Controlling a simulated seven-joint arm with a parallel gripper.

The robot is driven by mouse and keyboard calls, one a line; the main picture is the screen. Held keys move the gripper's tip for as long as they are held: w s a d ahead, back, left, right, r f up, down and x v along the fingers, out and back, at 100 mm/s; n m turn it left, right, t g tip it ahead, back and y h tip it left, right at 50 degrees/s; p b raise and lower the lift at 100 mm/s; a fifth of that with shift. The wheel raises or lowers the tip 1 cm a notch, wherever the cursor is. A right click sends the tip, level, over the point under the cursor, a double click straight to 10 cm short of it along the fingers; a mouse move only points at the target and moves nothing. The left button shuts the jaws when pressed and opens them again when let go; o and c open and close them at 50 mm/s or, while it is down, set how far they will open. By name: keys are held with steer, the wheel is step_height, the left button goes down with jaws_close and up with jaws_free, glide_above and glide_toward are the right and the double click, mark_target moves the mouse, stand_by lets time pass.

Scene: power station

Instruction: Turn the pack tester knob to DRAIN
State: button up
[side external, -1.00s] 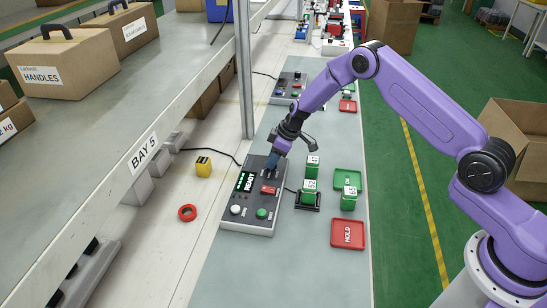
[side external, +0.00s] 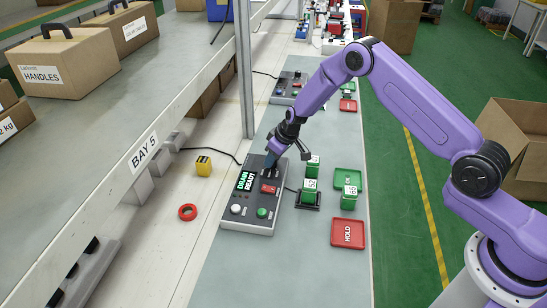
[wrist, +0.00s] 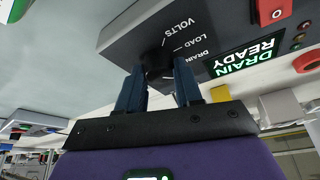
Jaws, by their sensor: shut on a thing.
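The pack tester (side external: 250,224) is a dark grey box on the bench, with a lit display (side external: 246,181) that shows DRAIN above READY. The display also reads DRAIN READY in the wrist view (wrist: 243,57). The dark knob (wrist: 158,70) sits beside the printed words VOLTS, LOAD and DRAIN. My gripper (side external: 271,160) is at the tester's far end, pointing down. In the wrist view its two blue fingers (wrist: 160,80) are shut on the knob, one on each side. The fingers partly hide the knob, and its pointer cannot be made out.
Green packs with white labels (side external: 310,185) (side external: 349,197) stand right of the tester, one in a black cradle. A green tray (side external: 347,178) and a red HOLD tray (side external: 348,233) lie beyond. A yellow block (side external: 204,166) and red ring (side external: 187,212) lie left. A metal post (side external: 245,80) stands near my gripper.

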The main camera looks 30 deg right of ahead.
steer(key=shift+d, duration=0.1)
steer(key=o, duration=1)
steer(key=v, duration=1.7)
steer(key=shift+s+r, duration=0.1)
steer(key=shift+r, duration=0.05)
steer(key=s+a+r+n+g, duration=0.1)
steer(key=s+a+r+n, duration=0.15)
steer(key=s, duration=0.65)
steer(key=s+a+r+n+g, duration=0.1)
steer(key=s+a+r+g, duration=0.2)
steer(key=s, duration=0.6)
steer(key=s+d+r+n, duration=0.1)
steer(key=s+d+n, duration=0.1)
steer(key=s, duration=0.9)
steer(key=s+d+r+n+h, duration=0.1)
steer(key=s+d, duration=0.4)
steer(key=s, duration=0.7)
steer(key=shift+n, duration=0.85)
